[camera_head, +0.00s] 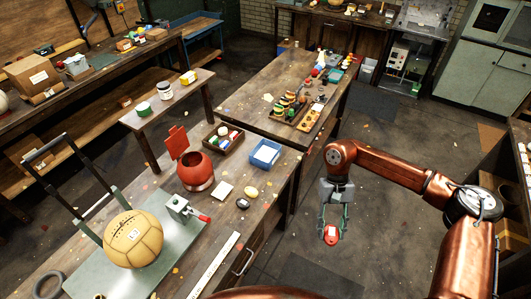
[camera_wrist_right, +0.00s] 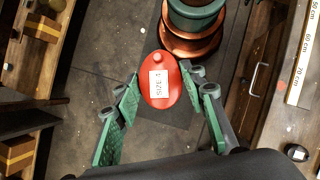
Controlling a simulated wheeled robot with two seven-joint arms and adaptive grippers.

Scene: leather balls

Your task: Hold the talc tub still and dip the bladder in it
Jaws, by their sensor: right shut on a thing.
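The bladder (camera_head: 331,234) is a small red oval with a white label. My right gripper (camera_head: 332,226) is shut on it and holds it over the floor, to the right of the front bench. In the right wrist view the bladder (camera_wrist_right: 159,84) sits between the green fingers, its label reading like "SIZE 4" and a small knob at its top end. A round red tub (camera_head: 197,177), which looks like the talc tub, stands open on the bench with a red flap raised behind it; its contents cannot be made out. The bladder is well apart from it. My left gripper is not in view.
A tan ball (camera_head: 133,245) rests on a pale board at the bench's left, near a red-handled clamp (camera_head: 181,209). Open floor surrounds my right gripper.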

